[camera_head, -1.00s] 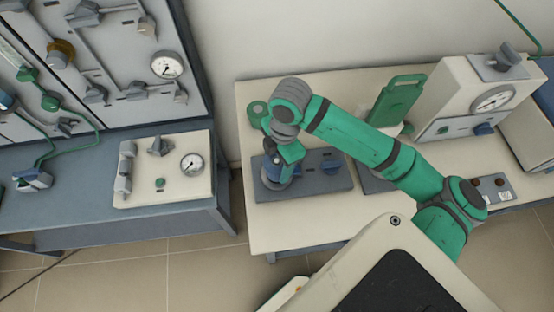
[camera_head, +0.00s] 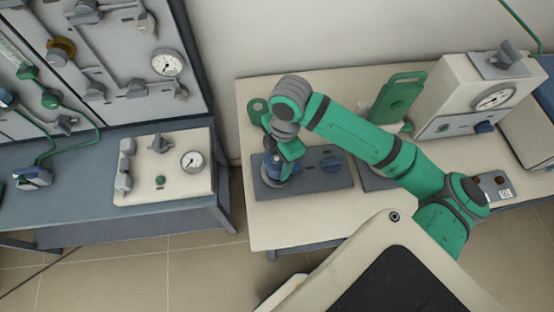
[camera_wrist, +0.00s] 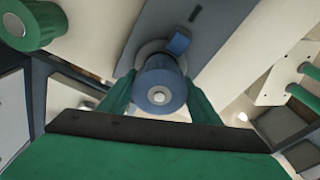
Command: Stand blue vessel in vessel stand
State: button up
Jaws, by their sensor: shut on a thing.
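The blue vessel (camera_wrist: 160,82) is between the green fingers of my gripper (camera_wrist: 160,98) in the wrist view, with its round end and pale central knob facing the camera. In the head view the vessel (camera_head: 270,162) shows partly beside my gripper (camera_head: 280,160). My gripper is shut on it. The vessel is over the left end of a dark grey slab (camera_head: 312,184), at a pale round seat (camera_wrist: 150,48) that shows behind it. I cannot tell which part is the vessel stand, or whether the vessel touches the seat.
A green round piece (camera_head: 257,108) stands behind my gripper. A green panel with a handle (camera_head: 398,98) and a cream gauge box (camera_head: 470,105) are to the right. The cream bench (camera_head: 285,225) is clear in front.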

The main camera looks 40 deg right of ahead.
jog(key=shift+f, duration=0.6)
dwell(0.9)
jog(key=shift+s, duration=0.1)
jog(key=o, duration=1.5)
jog(key=r, duration=0.3)
jog(key=d+r, duration=0.1)
jog(key=r, duration=0.6)
jog(key=shift+d+r, duration=0.15)
jog(key=shift+r, duration=0.15)
